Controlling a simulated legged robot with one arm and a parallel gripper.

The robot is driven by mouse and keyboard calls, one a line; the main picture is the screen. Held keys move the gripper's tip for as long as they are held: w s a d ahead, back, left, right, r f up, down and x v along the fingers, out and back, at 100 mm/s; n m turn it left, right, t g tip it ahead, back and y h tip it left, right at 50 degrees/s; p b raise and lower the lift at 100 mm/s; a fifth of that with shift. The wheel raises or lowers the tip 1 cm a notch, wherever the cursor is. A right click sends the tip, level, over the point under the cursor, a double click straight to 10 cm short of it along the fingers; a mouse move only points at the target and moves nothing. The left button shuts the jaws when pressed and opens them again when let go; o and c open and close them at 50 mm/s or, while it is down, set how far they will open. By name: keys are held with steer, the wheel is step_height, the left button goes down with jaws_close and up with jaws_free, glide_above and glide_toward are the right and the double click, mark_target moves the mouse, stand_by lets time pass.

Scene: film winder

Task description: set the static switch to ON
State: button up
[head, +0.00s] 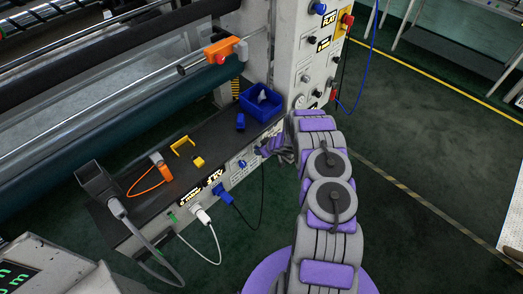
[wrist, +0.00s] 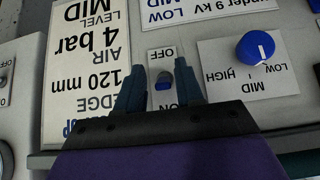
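The static switch (wrist: 163,81) is a small dark-blue switch on a white plate in the wrist view. The plate's lettering is upside down, with OFF above the switch and ON partly hidden below it. My gripper (wrist: 159,66) is open, with one dark finger on each side of the switch. I cannot tell whether the fingers touch it, or which way the switch is set. In the head view my gripper (head: 272,148) is at the front panel of the low black bench, hiding the switch.
A blue LOW/MID/HIGH knob (wrist: 255,48) sits just right of the switch. A white settings card (wrist: 86,75) is to its left. On the bench are a blue bin (head: 262,104), a yellow bracket (head: 183,145) and an orange clamp (head: 165,172). Cables hang in front of the bench.

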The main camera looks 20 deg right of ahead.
steer(key=shift+o, duration=0.3)
steer(key=shift+s, duration=0.1)
steer(key=p+v, duration=0.1)
steer(key=v, duration=1.6)
steer(key=shift+d, duration=0.15)
steer(key=shift+r, duration=0.1)
steer(key=d+r+m+g+h+b, duration=0.1)
steer(key=d+r+h, duration=0.3)
steer(key=r, duration=0.6)
steer(key=s+a+r+m+g+h+b, duration=0.25)
steer(key=s+r, duration=0.45)
steer(key=r, duration=0.4)
steer(key=s+a+r+g+y+b, duration=0.1)
steer(key=s+a+r+g+y, duration=0.1)
steer(key=s+a, duration=1)
steer(key=s+a+r+g+y+b, duration=0.1)
steer(key=s+a+r, duration=0.4)
steer(key=s+a, duration=0.8)
steer(key=s+g+y, duration=0.1)
steer(key=s+g, duration=0.1)
steer(key=s, duration=0.6)
steer(key=shift+g, duration=0.35)
